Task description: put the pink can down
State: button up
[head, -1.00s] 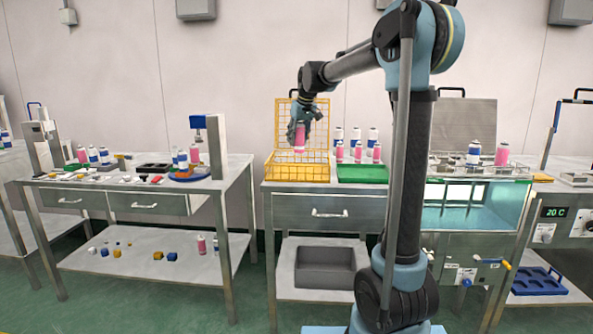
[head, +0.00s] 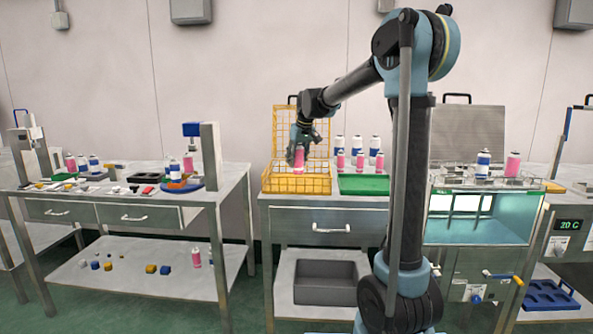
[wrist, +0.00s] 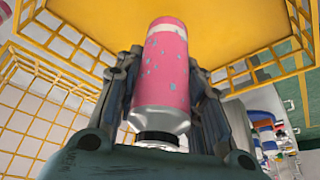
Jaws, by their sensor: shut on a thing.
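The pink can (head: 299,160) is in my gripper (head: 299,150), over the yellow wire basket (head: 297,184) on the middle table. In the wrist view the pink can (wrist: 163,70) shows a white band and pale blue specks. The fingers of my gripper (wrist: 163,85) close on it from both sides. The basket's yellow floor (wrist: 240,25) lies beyond the can's far end. Whether the can touches that floor cannot be told.
The basket's raised yellow mesh lid (head: 285,125) stands behind the can. A green tray (head: 363,185) with several pink and blue-white cans is right of the basket. A glass-fronted bath (head: 480,218) stands further right. A cluttered table (head: 150,205) is at left.

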aim_at(296, 166)
jog(key=shift+f, duration=1.85)
jog(key=o, duration=1.1)
